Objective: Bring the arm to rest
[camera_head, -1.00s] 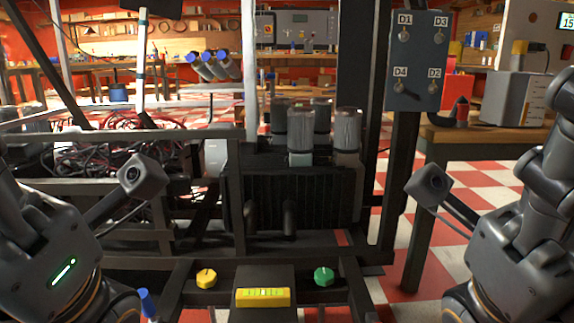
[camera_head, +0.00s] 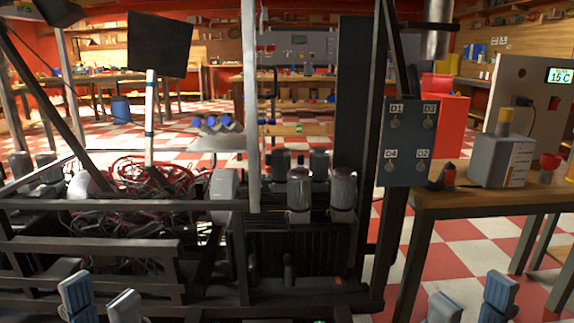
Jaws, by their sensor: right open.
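My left gripper (camera_head: 101,303) shows at the bottom left of the head view, with a blue-grey finger and a lighter grey finger standing apart and nothing seen between them. My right gripper (camera_head: 471,304) shows at the bottom right in a mirrored pose, its two fingers also apart and empty. Both point up into the picture from its lower edge. The rest of both arms is out of view. Neither gripper appears to touch anything.
A dark metal frame (camera_head: 118,206) with red and black cables (camera_head: 150,178) and several grey cylinders (camera_head: 299,190) stands ahead. A panel (camera_head: 408,140) labelled D1 to D4 hangs on its right post. A wooden table (camera_head: 465,197) stands at the right, with checkered floor around it.

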